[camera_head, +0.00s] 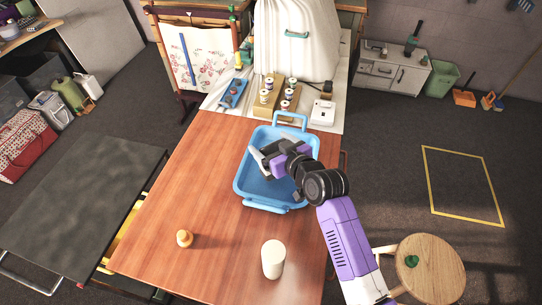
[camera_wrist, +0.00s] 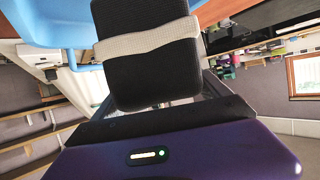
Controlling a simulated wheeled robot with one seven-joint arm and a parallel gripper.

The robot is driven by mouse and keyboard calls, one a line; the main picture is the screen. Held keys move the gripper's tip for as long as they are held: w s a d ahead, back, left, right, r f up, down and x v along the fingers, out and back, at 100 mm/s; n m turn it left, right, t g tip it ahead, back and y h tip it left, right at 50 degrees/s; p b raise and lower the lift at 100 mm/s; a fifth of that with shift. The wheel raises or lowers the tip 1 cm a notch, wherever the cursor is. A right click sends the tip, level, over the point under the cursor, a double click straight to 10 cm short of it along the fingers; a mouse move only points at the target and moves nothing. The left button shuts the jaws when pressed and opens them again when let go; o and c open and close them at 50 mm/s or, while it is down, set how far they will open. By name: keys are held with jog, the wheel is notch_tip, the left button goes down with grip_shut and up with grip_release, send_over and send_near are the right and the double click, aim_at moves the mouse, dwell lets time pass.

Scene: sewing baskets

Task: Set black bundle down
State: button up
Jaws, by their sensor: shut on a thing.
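The black bundle (camera_wrist: 150,78) fills the middle of the wrist view, with a pale woven band (camera_wrist: 148,38) around it. My gripper (camera_head: 264,160) is shut on it. In the head view my gripper is over the blue basket (camera_head: 242,186) on the wooden table. The basket also shows at the top left of the wrist view (camera_wrist: 48,28). In the head view I cannot make out the bundle apart from my gripper. Whether it touches the basket floor I cannot tell.
The wooden table (camera_head: 190,165) is mostly bare left of the basket. A white cylinder (camera_head: 273,260) and a small tan object (camera_head: 184,238) stand near its front. Behind the basket, a spool rack (camera_head: 266,104) and a white device (camera_head: 322,112) sit on a pale surface.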

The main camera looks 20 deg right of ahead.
jog(key=shift+f, duration=2.9)
jog(key=shift+f+b, duration=0.2)
jog(key=shift+b, duration=0.1)
jog(key=o, duration=1.3)
jog(key=shift+r, duration=0.1)
jog(key=shift+r+p, duration=0.2)
jog(key=shift+p, duration=0.1)
jog(key=b+v, duration=0.1)
jog(key=v, duration=1.1)
jog(key=shift+f, duration=0.15)
